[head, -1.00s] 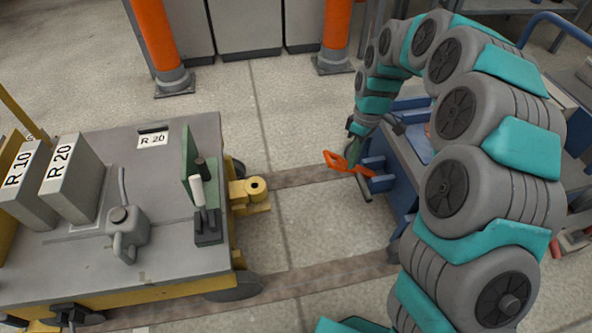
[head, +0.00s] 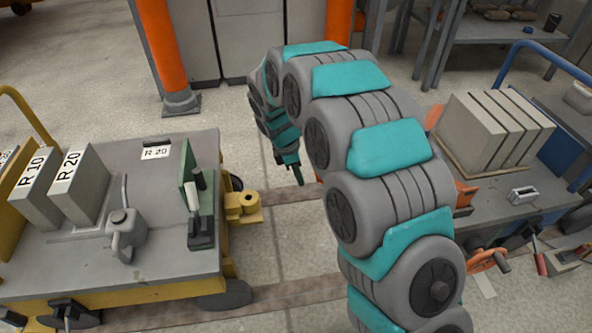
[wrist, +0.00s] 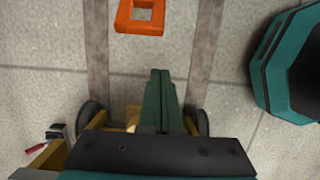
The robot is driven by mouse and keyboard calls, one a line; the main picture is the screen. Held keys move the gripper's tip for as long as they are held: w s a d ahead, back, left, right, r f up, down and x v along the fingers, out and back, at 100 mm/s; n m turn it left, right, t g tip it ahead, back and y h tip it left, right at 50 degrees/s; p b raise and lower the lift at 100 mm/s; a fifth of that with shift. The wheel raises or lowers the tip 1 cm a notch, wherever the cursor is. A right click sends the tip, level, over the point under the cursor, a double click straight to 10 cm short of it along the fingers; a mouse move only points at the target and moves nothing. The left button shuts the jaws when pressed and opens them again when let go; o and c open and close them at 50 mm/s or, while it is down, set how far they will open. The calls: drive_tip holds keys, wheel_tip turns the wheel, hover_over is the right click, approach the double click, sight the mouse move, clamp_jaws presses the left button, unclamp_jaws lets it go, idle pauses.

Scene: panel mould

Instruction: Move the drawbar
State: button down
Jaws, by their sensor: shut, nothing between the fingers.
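The drawbar's orange square eye (wrist: 139,16) shows at the top of the wrist view, ahead of my fingers and apart from them. In the head view only a sliver of orange shows past my arm, and the rest of the drawbar is hidden. My gripper (head: 297,174) hangs with its green fingers pointing down over the gap between two carts. In the wrist view the fingers (wrist: 159,88) are pressed together with nothing between them. The left cart's yellow hitch (head: 246,204) with its round socket stands left of my gripper, facing the gap.
The left cart (head: 70,255) carries boxes marked R 10 and R 20. The right cart (head: 560,205) carries grey slabs (head: 492,130) and is partly behind my arm. Orange posts (head: 160,45) stand behind. Floor between the carts is clear, crossed by two brown strips.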

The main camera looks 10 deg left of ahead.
drive_tip(key=d+f, duration=0.1)
drive_tip(key=w+d+f, duration=0.1)
drive_tip(key=d, duration=0.1)
drive_tip(key=shift+w+d, duration=0.1)
drive_tip(key=shift+d, duration=0.2)
idle(0.4)
